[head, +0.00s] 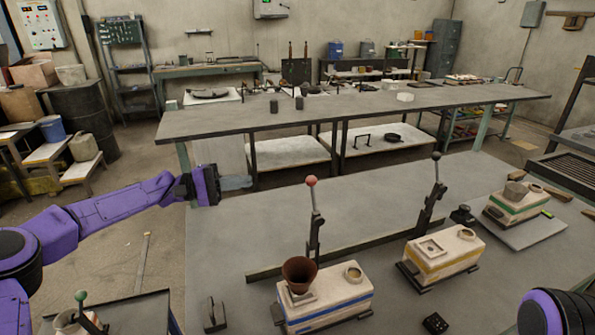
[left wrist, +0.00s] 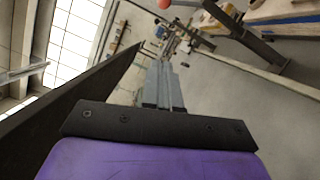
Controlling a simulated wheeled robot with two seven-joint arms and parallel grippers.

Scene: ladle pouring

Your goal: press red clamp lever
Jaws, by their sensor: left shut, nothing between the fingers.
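The red-knobbed clamp lever (head: 313,205) stands upright behind the white mould box with a blue stripe (head: 330,299). Its red ball is at the top of a dark rod. My left gripper (head: 248,182) is left of the red ball at about the same picture height, apart from it, with its grey fingers shut and empty. The fingers (left wrist: 164,70) also show closed together in the left wrist view, where a red ball (left wrist: 163,3) is cut off by the top edge. My right arm shows only in part at the lower right; its gripper is outside the picture.
A brown funnel-like cup (head: 299,272) sits on the blue-striped box. A black-knobbed lever (head: 432,196) stands behind the yellow-striped box (head: 443,256). A green-striped box (head: 514,204) is farther right. A green-knobbed lever (head: 82,299) is at lower left. The table's left back is clear.

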